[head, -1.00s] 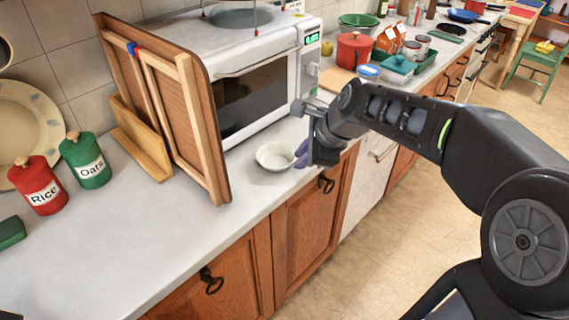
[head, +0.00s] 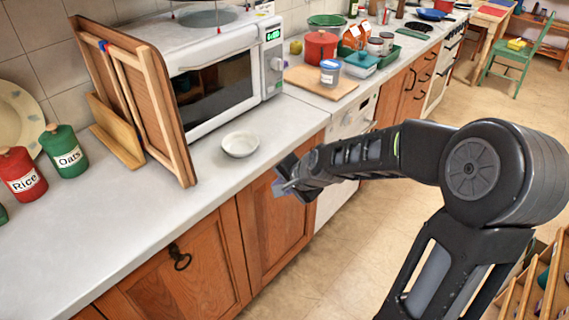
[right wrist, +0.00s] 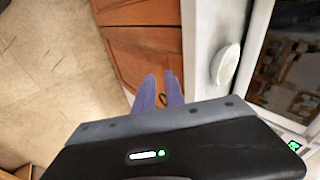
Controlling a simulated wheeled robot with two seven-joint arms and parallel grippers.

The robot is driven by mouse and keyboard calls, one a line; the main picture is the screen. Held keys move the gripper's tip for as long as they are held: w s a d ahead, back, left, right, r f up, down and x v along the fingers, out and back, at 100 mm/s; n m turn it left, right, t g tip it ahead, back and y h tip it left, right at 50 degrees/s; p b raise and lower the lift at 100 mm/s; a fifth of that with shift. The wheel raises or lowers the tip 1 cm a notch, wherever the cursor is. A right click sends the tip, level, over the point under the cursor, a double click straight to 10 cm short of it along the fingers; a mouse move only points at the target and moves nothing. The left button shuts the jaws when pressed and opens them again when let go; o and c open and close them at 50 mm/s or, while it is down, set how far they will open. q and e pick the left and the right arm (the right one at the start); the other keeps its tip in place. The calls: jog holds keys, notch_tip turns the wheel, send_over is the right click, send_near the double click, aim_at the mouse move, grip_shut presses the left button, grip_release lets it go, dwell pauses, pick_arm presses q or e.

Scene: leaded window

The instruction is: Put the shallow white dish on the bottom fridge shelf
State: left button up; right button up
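The shallow white dish (head: 240,144) sits empty and upright on the grey counter (head: 130,225), in front of the microwave. In the right wrist view the dish (right wrist: 226,64) is right of the fingers, apart from them. My right gripper (head: 282,184) is off the counter's front edge, to the right of and nearer than the dish. Its two purple fingers (right wrist: 160,94) are apart with nothing between them, only the cabinet front behind. My left gripper is out of view. No fridge interior or shelf can be made out.
A white microwave (head: 215,75) and a wooden folding rack (head: 140,100) stand behind the counter's free stretch. Red (head: 21,174) and green (head: 63,151) canisters stand at left. A board (head: 318,84) with a blue-lidded tub (head: 331,72) is further right. The floor (head: 345,245) before the cabinets is clear.

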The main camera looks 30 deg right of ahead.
jog(key=s+a+f+n+g+y, duration=0.15)
jog(key=a+f+n, duration=0.35)
jog(key=f, duration=0.5)
jog(key=s+a+f+n+g+y, duration=0.2)
jog(key=s+a+f+n+g, duration=0.3)
jog(key=s+a+f, duration=1.5)
jog(key=shift+s+a+n+g, duration=0.35)
jog(key=shift+s+a+n, duration=0.4)
jog(key=shift+s+n, duration=0.5)
jog(key=shift+w+d+r, duration=0.1)
jog(key=shift+d, duration=0.05)
